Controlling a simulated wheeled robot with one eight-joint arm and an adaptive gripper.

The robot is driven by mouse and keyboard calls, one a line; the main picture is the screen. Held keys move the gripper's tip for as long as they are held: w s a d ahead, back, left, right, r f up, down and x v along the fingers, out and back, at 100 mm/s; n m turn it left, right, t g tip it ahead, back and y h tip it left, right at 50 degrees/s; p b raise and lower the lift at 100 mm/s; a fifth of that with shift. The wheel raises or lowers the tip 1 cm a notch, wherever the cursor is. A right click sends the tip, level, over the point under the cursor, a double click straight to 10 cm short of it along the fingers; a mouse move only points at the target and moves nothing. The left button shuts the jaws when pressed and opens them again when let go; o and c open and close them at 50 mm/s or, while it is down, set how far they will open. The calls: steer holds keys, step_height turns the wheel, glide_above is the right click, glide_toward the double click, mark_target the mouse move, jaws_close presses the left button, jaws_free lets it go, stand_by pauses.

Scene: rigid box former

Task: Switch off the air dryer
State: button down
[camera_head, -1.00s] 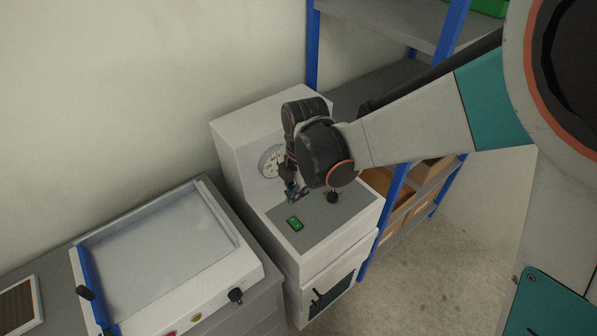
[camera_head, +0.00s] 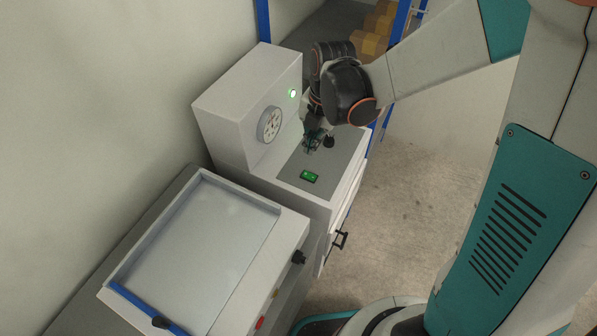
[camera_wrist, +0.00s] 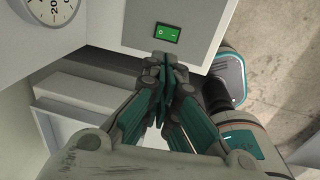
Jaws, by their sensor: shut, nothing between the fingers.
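The air dryer (camera_head: 235,110) is a white cabinet with a round dial (camera_head: 270,124) and a lit green lamp (camera_head: 292,93) on its upright face. A green rocker switch (camera_head: 310,177) is set in its grey top panel; the switch also shows in the wrist view (camera_wrist: 167,33), marked "O" and "–". A black knob (camera_head: 329,141) is on the same panel. My gripper (camera_head: 311,146) is shut and empty over the panel, behind the switch in the head view. In the wrist view my fingertips (camera_wrist: 163,62) appear just below the switch, apart from it in the picture; their height above the panel is unclear.
A white machine with a flat lid (camera_head: 200,260) and a blue bar stands at the left front. A black door handle (camera_head: 340,239) sticks out of the dryer's front. Blue shelving (camera_head: 263,20) stands behind the dryer. Floor (camera_head: 410,200) is open to the right.

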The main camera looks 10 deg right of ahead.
mark_target(305, 179)
steer(key=f+b, duration=0.1)
steer(key=f, duration=0.3)
steer(key=a+f+b, duration=0.1)
steer(key=f+b, duration=0.1)
steer(key=f, duration=0.3)
steer(key=w+f+b, duration=0.1)
steer(key=f+b, duration=0.1)
steer(key=f, duration=0.3)
steer(key=shift+a, duration=0.2)
steer(key=shift+w+a+f+g+h+b, duration=0.1)
steer(key=shift+a+f+g+h+b, duration=0.2)
steer(key=shift+f+h+b, duration=0.25)
steer(key=shift+d+r, duration=0.15)
steer(key=shift+r, duration=0.1)
steer(key=shift+d+y, duration=0.15)
steer(key=shift+y, duration=0.1)
